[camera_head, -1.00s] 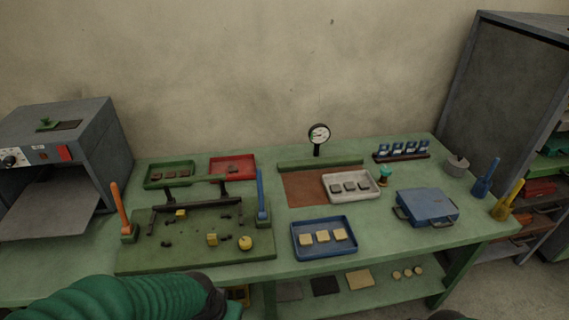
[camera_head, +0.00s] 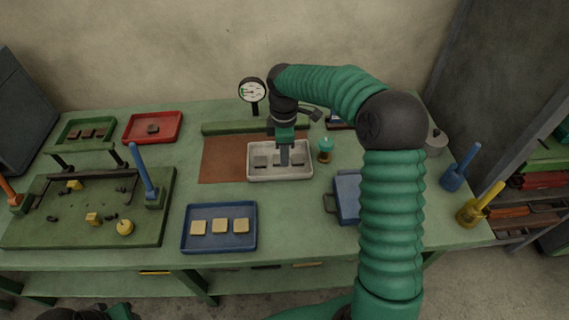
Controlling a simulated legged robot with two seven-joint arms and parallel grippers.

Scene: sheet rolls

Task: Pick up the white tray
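The white tray (camera_head: 281,178) lies on the green table, partly on the right part of a brown mat (camera_head: 222,160). It holds dark square pieces, partly hidden by my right gripper. My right gripper (camera_head: 285,160) points down over the middle of the tray, its arm arching in from the right. Its fingers look narrow and dark, and I cannot tell whether they are apart or whether they touch anything. My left gripper is not clearly in view; only a dark part of my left arm shows at the bottom left.
A blue tray (camera_head: 219,246) with pale squares lies in front. A small teal-topped item (camera_head: 326,149) stands right of the white tray. A dial gauge (camera_head: 252,92) and green bar (camera_head: 225,128) stand behind. A blue case (camera_head: 346,197) is partly hidden by my arm.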

